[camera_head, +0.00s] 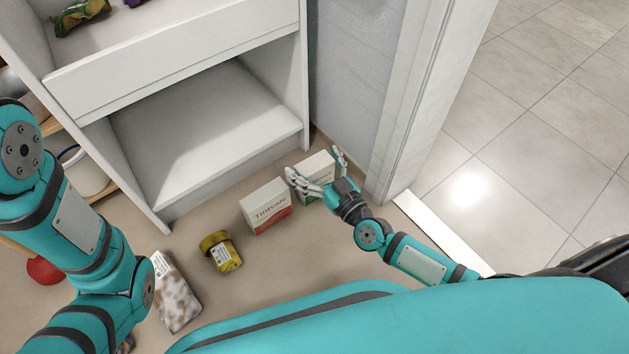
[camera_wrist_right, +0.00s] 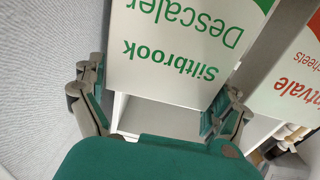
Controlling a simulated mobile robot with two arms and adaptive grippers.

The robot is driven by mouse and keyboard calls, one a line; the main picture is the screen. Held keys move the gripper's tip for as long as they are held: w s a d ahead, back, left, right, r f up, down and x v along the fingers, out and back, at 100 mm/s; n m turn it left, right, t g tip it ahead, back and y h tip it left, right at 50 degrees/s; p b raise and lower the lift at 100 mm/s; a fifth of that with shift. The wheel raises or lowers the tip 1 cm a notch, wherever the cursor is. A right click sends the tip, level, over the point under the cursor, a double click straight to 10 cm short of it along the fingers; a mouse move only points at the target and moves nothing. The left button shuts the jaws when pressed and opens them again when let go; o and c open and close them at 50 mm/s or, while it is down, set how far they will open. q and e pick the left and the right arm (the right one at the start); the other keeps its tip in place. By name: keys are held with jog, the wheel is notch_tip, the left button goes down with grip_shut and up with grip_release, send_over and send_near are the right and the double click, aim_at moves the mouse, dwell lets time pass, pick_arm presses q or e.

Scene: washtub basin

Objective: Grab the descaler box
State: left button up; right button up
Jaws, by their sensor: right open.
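The descaler box (camera_head: 313,163) is white with green print and stands on the floor near the wall corner, right of the white shelf unit. In the right wrist view the box (camera_wrist_right: 185,60) reads "Siltbrook Descaler" upside down and fills the upper middle. My right gripper (camera_head: 316,168) is open at the box, with a finger at either side of it. In the wrist view, the fingers of the right gripper (camera_wrist_right: 158,98) show left and right of the box's near end; I cannot tell whether they touch it. My left arm shows, but its gripper is out of view.
A white and red box (camera_head: 267,208) stands close left of the descaler box. A yellow jar (camera_head: 222,252) and a patterned carton (camera_head: 176,295) are further left on the floor. The shelf unit (camera_head: 230,130) is behind; a door frame (camera_head: 410,110) is at right.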

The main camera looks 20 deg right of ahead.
jog(key=c, duration=1.4)
jog(key=shift+c, duration=0.2)
jog(key=shift+r, duration=0.15)
